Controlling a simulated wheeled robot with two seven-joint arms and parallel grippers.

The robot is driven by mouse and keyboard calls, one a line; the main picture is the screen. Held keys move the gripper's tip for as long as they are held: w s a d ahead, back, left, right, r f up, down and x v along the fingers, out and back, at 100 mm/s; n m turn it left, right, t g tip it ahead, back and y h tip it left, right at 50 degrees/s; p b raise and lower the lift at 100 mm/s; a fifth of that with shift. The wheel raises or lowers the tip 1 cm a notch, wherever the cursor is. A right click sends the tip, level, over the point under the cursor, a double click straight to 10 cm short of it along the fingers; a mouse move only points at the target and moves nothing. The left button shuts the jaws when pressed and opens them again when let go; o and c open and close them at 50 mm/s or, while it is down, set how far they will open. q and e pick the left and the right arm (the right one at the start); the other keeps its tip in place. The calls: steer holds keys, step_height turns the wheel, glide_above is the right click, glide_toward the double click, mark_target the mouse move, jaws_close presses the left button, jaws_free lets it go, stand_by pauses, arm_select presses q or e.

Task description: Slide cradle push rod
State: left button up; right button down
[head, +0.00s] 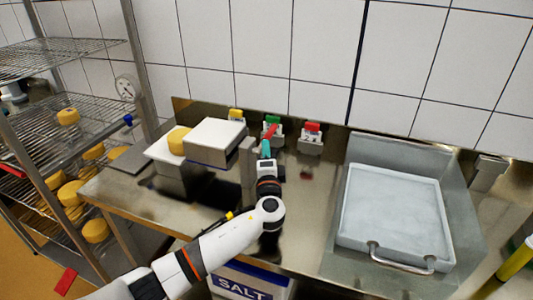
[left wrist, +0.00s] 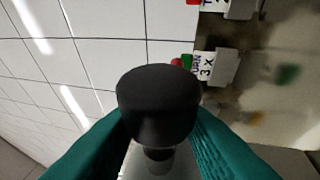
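A black round knob (left wrist: 157,103) with a short metal stem behind it fills the middle of the left wrist view. I take it as the push rod's end. My left gripper (left wrist: 160,140) has a teal finger on each side of the knob. The knob hides the fingertips, so I cannot tell whether they press on it. In the head view my left gripper (head: 266,150) points at the back of the steel bench, right of an upright grey plate (head: 247,168). The knob cannot be made out there, and neither can the cradle. My right gripper is out of view.
White blocks (head: 214,139) and a yellow cheese (head: 178,141) stand left of the gripper. A pale tray (head: 395,213) is at right. A wire rack (head: 60,105) holds cheeses at left.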

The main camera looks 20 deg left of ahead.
arm_select(q)
jaws_close()
steer(key=shift+d+f, duration=0.15)
steer(key=shift+d, duration=0.15)
steer(key=d+b, duration=0.3)
steer(key=d, duration=0.4)
steer(key=shift+s+d+b, duration=0.15)
steer(key=shift+d+b, duration=0.05)
steer(key=shift+b, duration=0.15)
steer(key=shift+o, duration=2.3)
jaws_free()
